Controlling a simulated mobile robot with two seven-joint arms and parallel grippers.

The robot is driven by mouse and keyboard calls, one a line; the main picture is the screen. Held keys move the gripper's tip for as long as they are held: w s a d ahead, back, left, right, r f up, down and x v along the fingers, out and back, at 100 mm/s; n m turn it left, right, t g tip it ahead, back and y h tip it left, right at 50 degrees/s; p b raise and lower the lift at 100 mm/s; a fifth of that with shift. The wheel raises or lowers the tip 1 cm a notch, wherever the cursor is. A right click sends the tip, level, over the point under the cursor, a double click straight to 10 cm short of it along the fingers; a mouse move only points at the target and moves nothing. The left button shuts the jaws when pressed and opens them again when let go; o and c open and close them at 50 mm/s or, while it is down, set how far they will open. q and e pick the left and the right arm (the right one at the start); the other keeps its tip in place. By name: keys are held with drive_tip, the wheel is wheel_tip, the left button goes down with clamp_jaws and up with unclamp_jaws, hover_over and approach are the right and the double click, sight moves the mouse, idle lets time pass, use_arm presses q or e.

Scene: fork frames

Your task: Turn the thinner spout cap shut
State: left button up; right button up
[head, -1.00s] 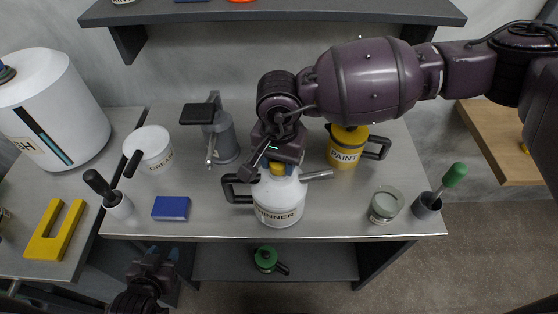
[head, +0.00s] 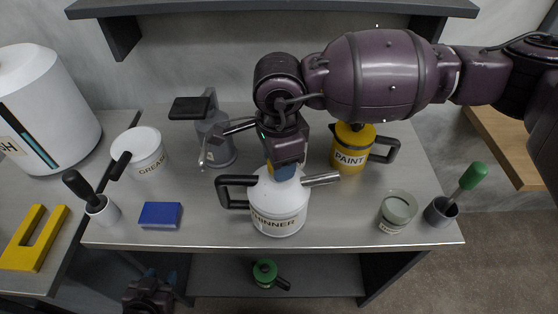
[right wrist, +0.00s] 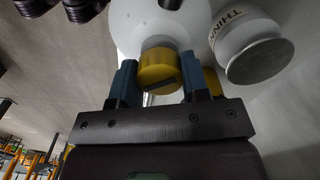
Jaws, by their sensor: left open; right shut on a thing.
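The white thinner can (head: 278,212) stands upright near the front middle of the table, with a black handle on its left and a grey spout (head: 322,179) pointing right. My right gripper (head: 284,172) comes down over its top and mostly hides the cap in the head view. In the right wrist view, the yellow cap (right wrist: 158,72) sits between the two blue fingertips of my right gripper (right wrist: 158,84), which is shut on it. I cannot tell how tight the cap is. My left gripper (head: 160,276) is open and empty, low in front of the table.
A yellow paint can (head: 350,158) stands close behind right. A glass jar (head: 397,210) and a green-handled brush in a cup (head: 440,212) are at right. A blue block (head: 160,215), grease tub (head: 147,158) and grey can (head: 216,145) are at left. A shelf (head: 270,8) hangs above.

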drive_tip(key=m, duration=0.7)
drive_tip(key=shift+m, duration=0.3)
idle(0.5)
drive_tip(key=o, duration=0.9)
drive_tip(key=shift+o, duration=0.2)
drive_tip(key=shift+r, duration=0.1)
